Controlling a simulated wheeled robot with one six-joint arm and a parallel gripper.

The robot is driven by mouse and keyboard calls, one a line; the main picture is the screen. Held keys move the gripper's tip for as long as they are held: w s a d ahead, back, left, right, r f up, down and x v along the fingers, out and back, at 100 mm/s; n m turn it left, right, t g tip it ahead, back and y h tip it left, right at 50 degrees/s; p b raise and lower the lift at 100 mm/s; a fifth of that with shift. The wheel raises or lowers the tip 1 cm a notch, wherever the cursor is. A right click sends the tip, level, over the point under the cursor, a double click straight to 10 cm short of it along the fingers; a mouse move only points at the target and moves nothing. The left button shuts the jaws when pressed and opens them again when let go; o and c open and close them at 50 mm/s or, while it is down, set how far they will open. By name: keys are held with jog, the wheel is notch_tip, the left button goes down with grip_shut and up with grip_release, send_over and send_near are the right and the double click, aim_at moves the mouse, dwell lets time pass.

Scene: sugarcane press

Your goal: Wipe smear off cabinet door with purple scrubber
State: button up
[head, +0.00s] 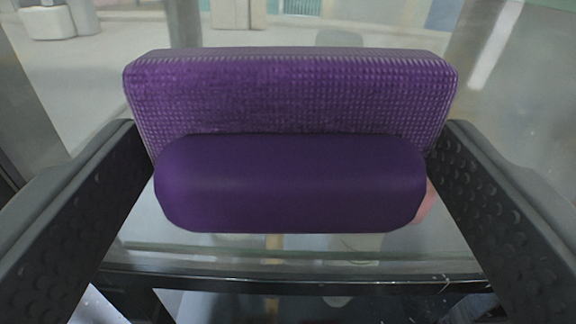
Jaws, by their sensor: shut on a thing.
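My gripper (290,135) is shut on the purple scrubber (290,185), with one dark, dimpled finger at each end. The scrubber has a smooth rounded handle toward me and a wider textured pad beyond it. It fills the middle of the head view. Beyond it is a clear, see-through panel, apparently the cabinet door's glass (500,150). I cannot tell whether the pad touches it. A pinkish patch (426,203) shows just right of the handle, mostly hidden by the scrubber. I cannot tell if it is the smear.
A dark frame bar (300,285) crosses below the scrubber. Upright edges stand at the left and upper right. A pale floor and a light-coloured block (50,20) show through the glass at the upper left.

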aim_at(529, 138)
jog(key=shift+d, duration=5.1)
jog(key=shift+s, duration=0.1)
jog(key=shift+s, duration=2.95)
jog(key=shift+s, duration=0.15)
jog(key=s, duration=0.2)
jog(key=shift+s, duration=0.35)
